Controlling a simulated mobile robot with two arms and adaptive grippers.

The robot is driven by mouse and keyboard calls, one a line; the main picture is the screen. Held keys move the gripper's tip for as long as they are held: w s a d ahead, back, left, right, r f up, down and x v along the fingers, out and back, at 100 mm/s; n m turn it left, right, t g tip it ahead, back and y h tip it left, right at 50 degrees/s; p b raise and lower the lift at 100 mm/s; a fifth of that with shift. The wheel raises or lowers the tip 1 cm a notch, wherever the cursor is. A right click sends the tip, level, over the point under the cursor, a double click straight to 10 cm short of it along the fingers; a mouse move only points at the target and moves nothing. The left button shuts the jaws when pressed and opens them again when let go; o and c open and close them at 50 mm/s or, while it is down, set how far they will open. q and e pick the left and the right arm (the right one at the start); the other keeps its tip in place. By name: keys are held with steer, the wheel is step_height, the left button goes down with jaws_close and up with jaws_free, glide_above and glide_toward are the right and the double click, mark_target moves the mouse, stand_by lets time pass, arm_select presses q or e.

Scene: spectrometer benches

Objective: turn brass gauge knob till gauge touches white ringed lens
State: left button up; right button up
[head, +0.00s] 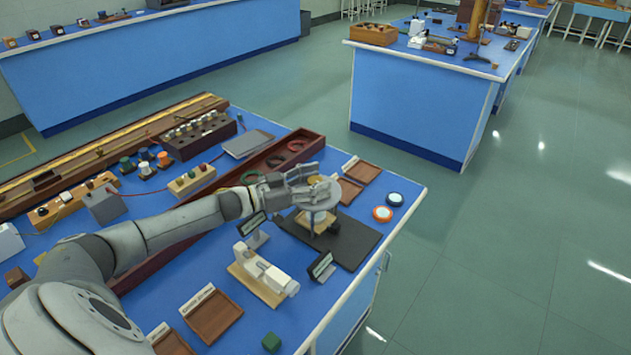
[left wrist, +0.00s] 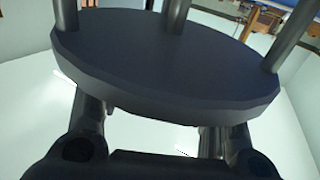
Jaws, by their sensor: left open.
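The gauge is a grey round plate on legs (head: 317,200) over a pale brown block on a dark mat. A small brass-coloured part (head: 315,180), probably its knob, shows just above the plate. My left gripper (head: 312,184) is open, at the top of the gauge, with its fingers beside the brass part; contact cannot be told. In the left wrist view the dark plate (left wrist: 165,70) with its legs fills the middle, and the fingers (left wrist: 150,135) show partly behind it. A white-ringed disc with a blue centre (head: 395,199) lies at the right table edge.
A white instrument on a wooden base (head: 262,275) and small dark display stands (head: 321,267) are in front of the dark mat (head: 352,243). Brown trays (head: 213,316) and a long wooden box stand nearby.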

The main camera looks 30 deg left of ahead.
mark_target(315, 179)
arm_select(q)
step_height(315, 179, up, 10)
stand_by(0.5)
stand_by(0.3)
